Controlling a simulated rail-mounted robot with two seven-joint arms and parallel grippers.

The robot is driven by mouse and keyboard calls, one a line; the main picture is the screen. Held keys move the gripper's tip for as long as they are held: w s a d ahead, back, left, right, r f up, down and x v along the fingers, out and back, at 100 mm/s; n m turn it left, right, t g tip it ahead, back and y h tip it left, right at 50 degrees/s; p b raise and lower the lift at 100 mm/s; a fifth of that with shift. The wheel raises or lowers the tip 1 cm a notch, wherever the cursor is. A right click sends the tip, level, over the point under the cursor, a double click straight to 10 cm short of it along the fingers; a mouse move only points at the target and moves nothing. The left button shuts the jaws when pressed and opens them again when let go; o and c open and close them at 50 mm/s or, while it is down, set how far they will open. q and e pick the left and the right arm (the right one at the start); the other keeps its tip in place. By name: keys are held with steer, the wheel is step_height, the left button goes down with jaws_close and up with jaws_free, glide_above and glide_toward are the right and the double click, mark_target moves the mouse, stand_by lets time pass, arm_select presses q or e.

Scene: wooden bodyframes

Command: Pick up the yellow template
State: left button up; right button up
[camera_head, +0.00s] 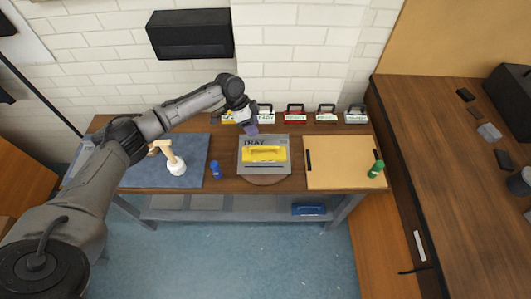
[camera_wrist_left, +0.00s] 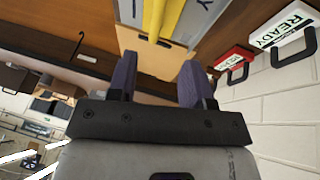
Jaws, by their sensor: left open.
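The yellow template (camera_head: 264,154), a flat plate with a raised handle bar, lies on the grey tray (camera_head: 280,170) at the middle of the table. In the left wrist view the yellow template (camera_wrist_left: 168,18) shows at the top edge, partly cut off. My left gripper (camera_head: 252,130) hangs at the tray's back edge, on the wall side of the template. In the left wrist view its two purple fingers (camera_wrist_left: 157,68) are apart with nothing between them, and the template lies beyond their tips. My right gripper is not in view.
Several handled cards stand along the wall, including a red one (camera_head: 295,115). A blue mat (camera_head: 198,148) with a cream lamp-like object (camera_head: 176,165) is left. A blue bottle (camera_head: 215,170) stands beside the tray. A tan board (camera_head: 335,160) and green bottle (camera_head: 376,169) are right.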

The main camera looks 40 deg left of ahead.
mark_target(264, 147)
arm_select(q)
steer(key=x, duration=0.5)
steer(key=shift+d+f, duration=0.2)
steer(key=shift+f, duration=0.1)
steer(key=x, duration=0.3)
steer(key=shift+s+d+f, duration=0.15)
steer(key=shift+s+f, duration=0.05)
steer(key=shift+f, duration=0.1)
steer(key=shift+x, duration=0.75)
steer(key=shift+c, duration=0.4)
jaws_close()
